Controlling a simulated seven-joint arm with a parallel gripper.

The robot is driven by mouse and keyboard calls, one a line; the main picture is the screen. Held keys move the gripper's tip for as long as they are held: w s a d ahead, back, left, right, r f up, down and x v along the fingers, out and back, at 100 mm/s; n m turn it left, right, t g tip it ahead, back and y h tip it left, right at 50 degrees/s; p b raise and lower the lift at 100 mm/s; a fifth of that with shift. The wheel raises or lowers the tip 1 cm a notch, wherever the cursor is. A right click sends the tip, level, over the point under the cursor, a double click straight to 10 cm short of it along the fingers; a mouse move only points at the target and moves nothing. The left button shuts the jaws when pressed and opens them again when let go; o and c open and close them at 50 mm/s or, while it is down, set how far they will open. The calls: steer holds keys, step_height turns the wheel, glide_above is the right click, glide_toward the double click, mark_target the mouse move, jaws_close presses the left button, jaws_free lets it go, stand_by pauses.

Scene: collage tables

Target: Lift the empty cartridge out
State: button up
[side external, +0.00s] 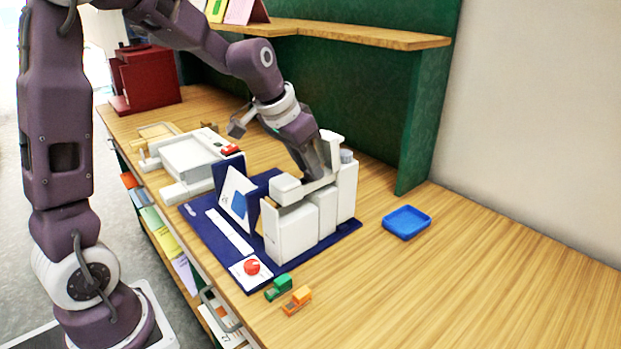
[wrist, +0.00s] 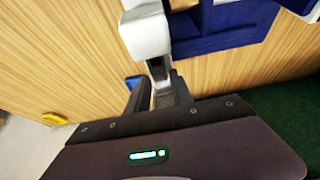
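A white machine stands on a dark blue base (side external: 213,241), with several white block-shaped parts (side external: 293,230) side by side. I cannot tell which part is the empty cartridge. My gripper (side external: 322,176) points down among the tops of these blocks, beside a white bar (side external: 302,188). In the wrist view, my gripper's dark fingers (wrist: 160,95) stand apart with a pale, narrow part between or behind them. A white block (wrist: 145,33) lies just beyond the fingertips. Contact is not clear, and the fingertips are partly hidden in the side view.
A blue tray (side external: 406,222) lies empty on the wooden table to the right. Green (side external: 278,288) and orange (side external: 297,300) small objects lie near the front edge. A white box-shaped device (side external: 190,158) stands left of the machine. A shelf (side external: 350,35) overhangs the back. The table's right side is clear.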

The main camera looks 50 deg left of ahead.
mark_target(308, 172)
jaws_close()
steer(key=shift+r, duration=3.05)
